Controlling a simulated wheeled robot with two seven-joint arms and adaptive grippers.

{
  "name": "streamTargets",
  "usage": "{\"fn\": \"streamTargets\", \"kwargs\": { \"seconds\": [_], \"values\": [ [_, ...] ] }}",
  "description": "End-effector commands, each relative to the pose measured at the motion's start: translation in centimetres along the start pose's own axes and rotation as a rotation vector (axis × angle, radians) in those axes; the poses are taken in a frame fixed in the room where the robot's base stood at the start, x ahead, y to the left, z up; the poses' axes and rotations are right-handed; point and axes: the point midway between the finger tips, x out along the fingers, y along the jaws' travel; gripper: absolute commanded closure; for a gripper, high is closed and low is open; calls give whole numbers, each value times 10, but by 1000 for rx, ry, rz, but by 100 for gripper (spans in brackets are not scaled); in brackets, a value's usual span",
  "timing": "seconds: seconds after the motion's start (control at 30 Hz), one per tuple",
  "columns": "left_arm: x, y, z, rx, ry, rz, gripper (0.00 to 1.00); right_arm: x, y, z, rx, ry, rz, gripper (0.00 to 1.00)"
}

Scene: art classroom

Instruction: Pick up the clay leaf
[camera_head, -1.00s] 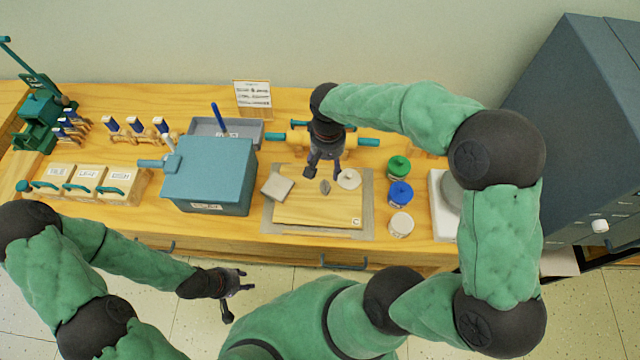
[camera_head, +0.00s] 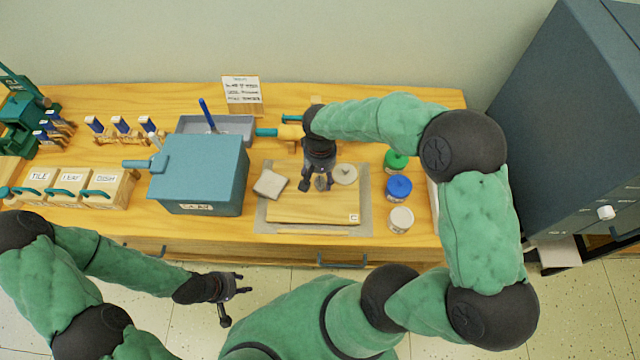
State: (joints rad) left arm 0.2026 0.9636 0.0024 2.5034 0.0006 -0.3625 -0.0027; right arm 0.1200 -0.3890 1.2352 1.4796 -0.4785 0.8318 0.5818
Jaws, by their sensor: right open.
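The clay leaf (camera_head: 321,184), a small grey piece, lies on the wooden board (camera_head: 300,210) on the table. My right gripper (camera_head: 318,187) is open directly over it, with its fingers around or just above the leaf; I cannot tell whether they touch it.
A blue clay box (camera_head: 200,170) stands left of the board. Green (camera_head: 396,160), blue (camera_head: 398,188) and white (camera_head: 401,219) jars stand to its right. Labelled wooden boxes (camera_head: 70,187) sit at the left. A rolling pin (camera_head: 290,132) lies behind the board.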

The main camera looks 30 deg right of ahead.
Motion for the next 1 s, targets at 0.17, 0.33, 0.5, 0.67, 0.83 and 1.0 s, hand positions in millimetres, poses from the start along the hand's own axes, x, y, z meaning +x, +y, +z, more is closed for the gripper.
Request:
{"fn": "streamTargets", "kwargs": {
  "seconds": [0.17,0.33,0.5,0.67,0.83,1.0],
  "values": [
    [8,-3,0,0,0,0,60,22,0,0,1,0,0,40],
    [7,-2,0,0,0,0,60,22,0,0,1,1,0,40],
    [7,-2,0,0,0,0,60,22,0,0,0,1,0,73],
    [7,-2,0,0,0,0,60,22,0,0,0,0,0,94],
    [7,-2,0,0,0,0,60,22,0,0,0,0,0,94],
    [6,-2,0,0,0,0,60,20,0,0,0,1,0,94]
  ]
}}
